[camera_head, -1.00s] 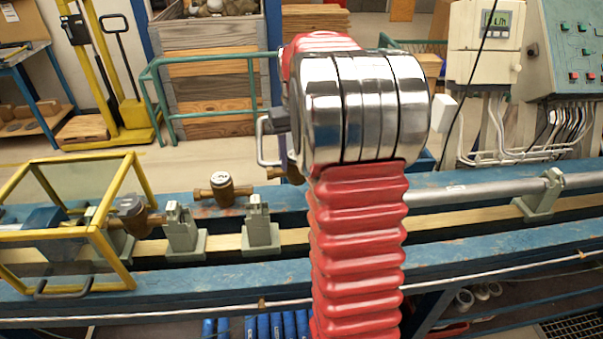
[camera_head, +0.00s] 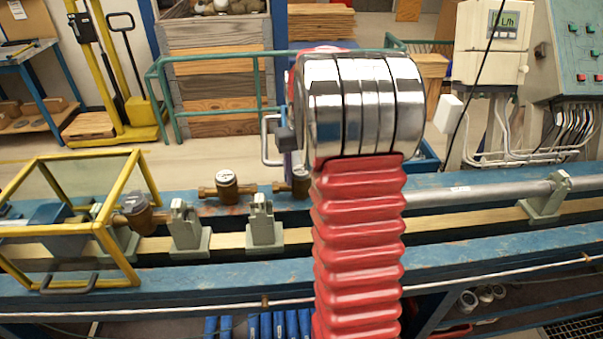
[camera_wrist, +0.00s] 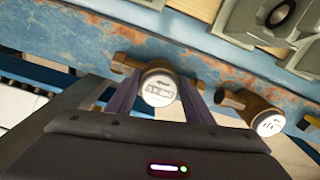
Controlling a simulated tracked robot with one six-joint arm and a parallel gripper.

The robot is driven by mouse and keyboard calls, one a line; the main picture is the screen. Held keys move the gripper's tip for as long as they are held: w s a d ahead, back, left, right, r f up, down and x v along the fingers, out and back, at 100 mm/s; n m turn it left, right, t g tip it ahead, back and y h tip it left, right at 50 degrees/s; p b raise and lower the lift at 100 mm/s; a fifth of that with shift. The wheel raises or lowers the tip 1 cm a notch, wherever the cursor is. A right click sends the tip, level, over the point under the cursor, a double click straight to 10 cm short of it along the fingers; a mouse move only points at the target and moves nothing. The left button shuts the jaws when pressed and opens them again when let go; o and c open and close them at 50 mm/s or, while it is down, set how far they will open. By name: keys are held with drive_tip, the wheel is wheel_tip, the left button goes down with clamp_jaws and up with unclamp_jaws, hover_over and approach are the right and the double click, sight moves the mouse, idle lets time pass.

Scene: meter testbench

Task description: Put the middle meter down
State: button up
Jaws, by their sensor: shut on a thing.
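My gripper (camera_wrist: 160,98) is shut on a brass meter with a white round face, the held meter (camera_wrist: 159,88), its fingers on either side of the body. In the head view the held meter (camera_head: 298,184) shows low beside my arm, partly hidden by it, at the blue bench's (camera_head: 350,256) back beam. It looks upright; whether it touches the beam I cannot tell. A second brass meter (camera_head: 226,184) stands on the back beam to its left, and shows at right in the wrist view (camera_wrist: 266,121). A third meter (camera_head: 138,212) sits further left by the yellow frame.
Grey-green clamps (camera_head: 263,225) stand on the bench between the beams. A yellow frame guard (camera_head: 112,262) stands at left. A grey pipe (camera_head: 480,195) runs along the right. A green rail (camera_head: 215,57) stands behind the bench.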

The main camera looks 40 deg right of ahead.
drive_tip(key=o, duration=1.7)
drive_tip(key=shift+c, duration=0.2)
wheel_tip(320, 180, up, 12)
